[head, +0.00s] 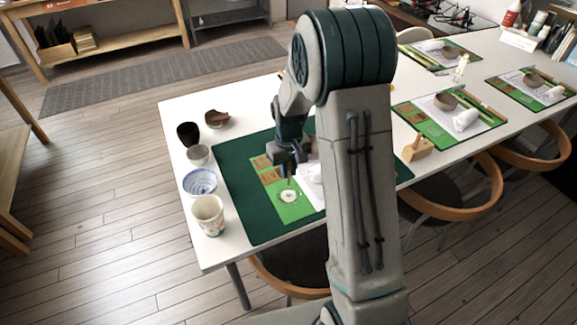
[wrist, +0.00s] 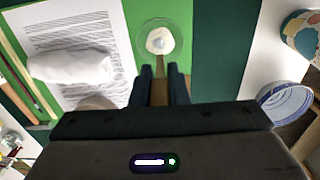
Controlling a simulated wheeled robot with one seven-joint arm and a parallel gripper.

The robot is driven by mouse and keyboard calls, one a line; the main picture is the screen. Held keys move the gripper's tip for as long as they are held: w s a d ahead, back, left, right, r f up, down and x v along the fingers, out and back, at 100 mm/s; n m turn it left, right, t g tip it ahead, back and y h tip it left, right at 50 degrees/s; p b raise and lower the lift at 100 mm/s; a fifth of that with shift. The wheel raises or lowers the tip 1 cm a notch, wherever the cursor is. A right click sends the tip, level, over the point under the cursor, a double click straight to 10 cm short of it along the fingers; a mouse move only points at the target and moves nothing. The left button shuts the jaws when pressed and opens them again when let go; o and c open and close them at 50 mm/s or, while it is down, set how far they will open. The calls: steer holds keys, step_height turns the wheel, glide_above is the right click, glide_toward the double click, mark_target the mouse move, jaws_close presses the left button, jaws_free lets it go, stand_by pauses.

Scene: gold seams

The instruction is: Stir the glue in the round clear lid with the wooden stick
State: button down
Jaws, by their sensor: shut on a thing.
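The round clear lid (wrist: 185,38) lies on the green mat, with a pale blob of glue (wrist: 160,41) in its middle. The lid also shows in the head view (head: 281,201), near the mat's front left. My gripper (wrist: 165,72) is shut on the wooden stick (wrist: 159,92), which points down toward the glue. In the head view my gripper (head: 289,163) is just above the lid, and the stick (head: 289,180) hangs nearly upright from it. The stick's tip is at or just over the glue; I cannot tell whether it touches.
A printed sheet (wrist: 60,30) and a white cloth bundle (wrist: 70,67) lie beside the lid. A blue-striped bowl (head: 200,183), a patterned cup (head: 208,215) and other bowls line the table's left edge. A wooden block (head: 416,149) stands right of my arm.

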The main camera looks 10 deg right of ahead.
steer(key=shift+f+b, duration=1.55)
steer(key=shift+f, duration=0.95)
steer(key=shift+s, duration=0.1)
